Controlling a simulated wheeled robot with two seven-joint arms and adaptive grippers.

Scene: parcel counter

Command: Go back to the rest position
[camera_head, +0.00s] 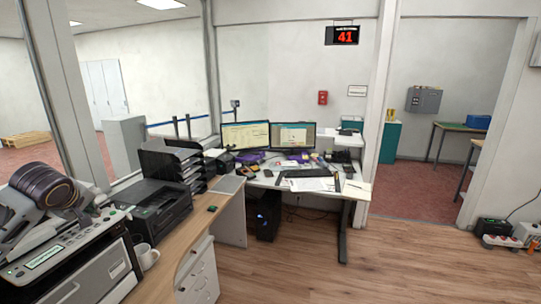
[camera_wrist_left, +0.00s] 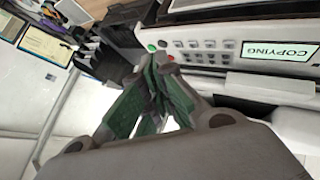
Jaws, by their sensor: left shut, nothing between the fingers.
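My left arm comes in at the left edge of the head view, above the copier (camera_head: 70,270). My left gripper (camera_head: 98,205) is small and partly hidden there. In the left wrist view the gripper (camera_wrist_left: 158,62) shows large. Its green-padded fingers come together at the tips, and nothing is held between them. The tips appear close to the copier's button panel (camera_wrist_left: 205,46), whose display (camera_wrist_left: 280,50) reads "COPYING"; I cannot tell whether they touch it. My right gripper is not in view.
Black letter trays (camera_head: 170,165) rise behind. A desk with two monitors (camera_head: 245,135) stands farther back.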

